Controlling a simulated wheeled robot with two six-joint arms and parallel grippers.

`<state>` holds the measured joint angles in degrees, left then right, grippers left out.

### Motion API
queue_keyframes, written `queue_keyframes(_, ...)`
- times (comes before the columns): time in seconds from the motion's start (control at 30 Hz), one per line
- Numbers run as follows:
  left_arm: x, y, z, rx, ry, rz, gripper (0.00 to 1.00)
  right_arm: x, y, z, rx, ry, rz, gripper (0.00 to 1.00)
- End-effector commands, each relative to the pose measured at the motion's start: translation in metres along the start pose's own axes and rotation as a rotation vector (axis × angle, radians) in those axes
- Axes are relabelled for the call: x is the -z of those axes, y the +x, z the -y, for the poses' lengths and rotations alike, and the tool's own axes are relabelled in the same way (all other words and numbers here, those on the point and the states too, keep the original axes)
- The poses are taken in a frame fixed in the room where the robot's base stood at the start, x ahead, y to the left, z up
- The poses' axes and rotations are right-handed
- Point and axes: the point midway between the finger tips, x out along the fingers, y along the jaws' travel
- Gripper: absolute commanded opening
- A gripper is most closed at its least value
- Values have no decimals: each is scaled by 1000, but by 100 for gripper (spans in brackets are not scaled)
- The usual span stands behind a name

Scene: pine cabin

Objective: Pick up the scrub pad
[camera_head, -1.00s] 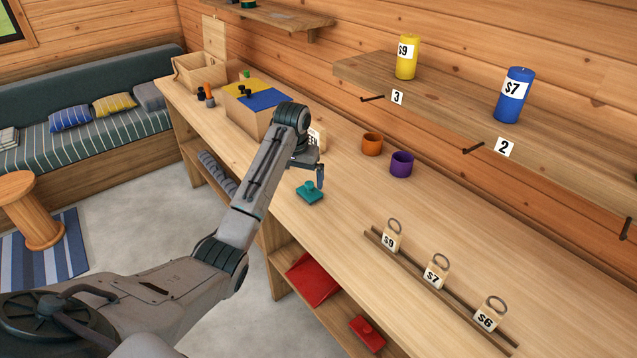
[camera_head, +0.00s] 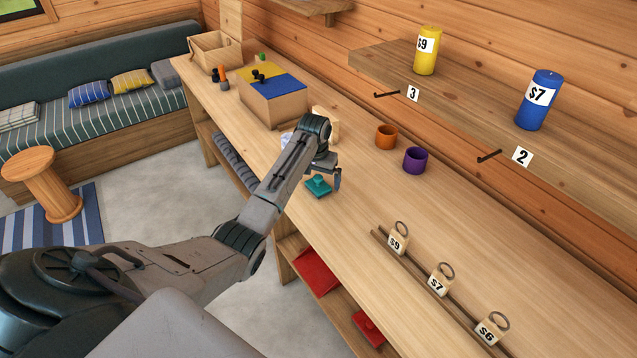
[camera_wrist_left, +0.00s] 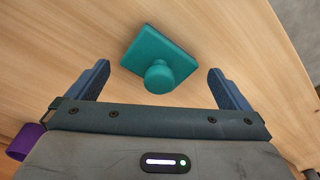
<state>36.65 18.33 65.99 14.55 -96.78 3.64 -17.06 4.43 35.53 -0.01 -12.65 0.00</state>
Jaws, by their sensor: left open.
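The teal scrub pad (camera_head: 318,186), a flat square with a round knob on top, lies on the long wooden counter (camera_head: 350,225) near its front edge. In the left wrist view the scrub pad (camera_wrist_left: 158,55) sits ahead of my left gripper, knob toward the palm and roughly between the finger lines. My left gripper (camera_head: 335,183) is open and empty, just beside and above the pad in the head view. Its two dark fingers (camera_wrist_left: 158,72) flank the knob with gaps on both sides. Whether a finger touches the pad is not clear. My right gripper is not in view.
An orange cup (camera_head: 386,137) and a purple cup (camera_head: 415,160) stand behind the pad. A cardboard box with yellow and blue top panels (camera_head: 272,100) stands farther left. A rail with price tags (camera_head: 437,285) lies to the right. A red pad-like thing (camera_head: 368,327) is on the lower shelf.

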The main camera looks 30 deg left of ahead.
Motion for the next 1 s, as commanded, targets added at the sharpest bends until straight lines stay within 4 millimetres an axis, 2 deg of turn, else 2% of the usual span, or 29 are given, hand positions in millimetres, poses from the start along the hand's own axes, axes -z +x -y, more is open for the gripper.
queue_keyframes(0.13, 0, 15, -1, -1, 1, 1, 100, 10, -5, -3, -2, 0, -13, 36)
queue_keyframes(0.4, 0, 19, -1, -1, 1, -2, 100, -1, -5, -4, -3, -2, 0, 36)
queue_keyframes(0.6, 0, 18, -1, -1, 1, -1, 61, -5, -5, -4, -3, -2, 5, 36)
queue_keyframes(1.0, 2, 13, 0, 0, 1, -3, 60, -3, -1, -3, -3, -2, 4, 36)
